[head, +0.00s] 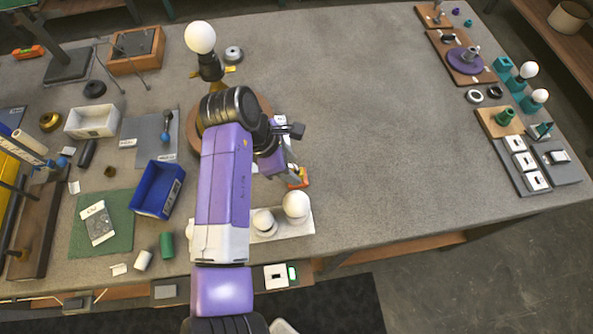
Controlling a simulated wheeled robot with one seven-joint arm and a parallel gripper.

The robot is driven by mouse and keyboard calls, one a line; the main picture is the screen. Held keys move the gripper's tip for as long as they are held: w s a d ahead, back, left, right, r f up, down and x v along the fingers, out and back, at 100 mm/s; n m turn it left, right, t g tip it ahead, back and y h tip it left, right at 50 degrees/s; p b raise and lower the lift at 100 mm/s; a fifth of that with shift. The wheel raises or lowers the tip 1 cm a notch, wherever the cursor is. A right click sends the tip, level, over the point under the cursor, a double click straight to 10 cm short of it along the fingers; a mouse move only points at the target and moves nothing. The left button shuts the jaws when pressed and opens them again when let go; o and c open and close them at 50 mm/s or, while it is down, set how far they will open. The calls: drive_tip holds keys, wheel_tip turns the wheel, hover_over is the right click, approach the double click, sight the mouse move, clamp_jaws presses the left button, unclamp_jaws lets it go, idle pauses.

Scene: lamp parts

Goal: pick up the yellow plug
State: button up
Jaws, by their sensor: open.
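No yellow plug can be made out with certainty. Small yellow pieces (229,69) show beside the dark neck of a lamp with a white bulb (200,37), at the upper left of my arm; I cannot tell whether one is the plug. My purple arm hides part of the round brown base (264,105) below this lamp. My gripper (295,176) is open, right of my forearm and low over the table. A small orange-red item (303,177) shows close to its fingertips; I cannot tell whether they touch.
A white tray with round white bulbs (296,205) lies just below my gripper. A blue bin (157,189) and a white bin (92,121) stand to the left. Lamp parts and a grey switch board (508,181) line the right edge. The table's middle (370,110) is clear.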

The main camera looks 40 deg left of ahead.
sight(295, 170)
drive_tip(key=shift+x, duration=1.05)
clamp_jaws()
drive_tip(key=shift+r, duration=0.1)
wheel_tip(295, 170, up, 20)
drive_tip(key=shift+p, duration=0.35)
